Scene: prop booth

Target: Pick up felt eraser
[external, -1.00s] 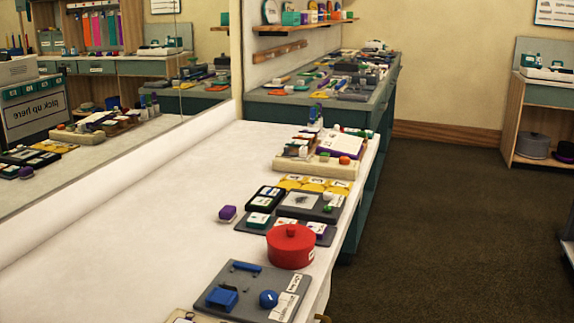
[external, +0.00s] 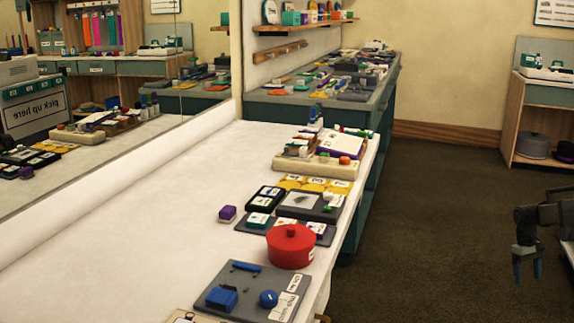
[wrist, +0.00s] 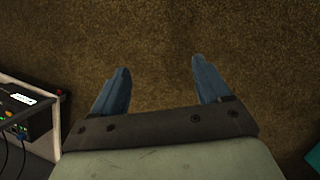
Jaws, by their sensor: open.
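A small purple block with a paler lower part (external: 228,213) sits alone on the white tabletop, left of the grey trays. It looks most like the felt eraser, but it is too small to be sure. My gripper (external: 527,278) hangs over the dark floor at the right edge of the external view, well away from the table and pointing down. In the wrist view my gripper (wrist: 159,72) has its two blue fingers wide apart, with only brown carpet between them. No eraser shows in the wrist view.
A red lidded pot (external: 291,247) stands near the table's right edge. A grey tray (external: 240,277) with blue items lies in front of it. The table's left side is clear, beside a mirror (external: 120,120).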

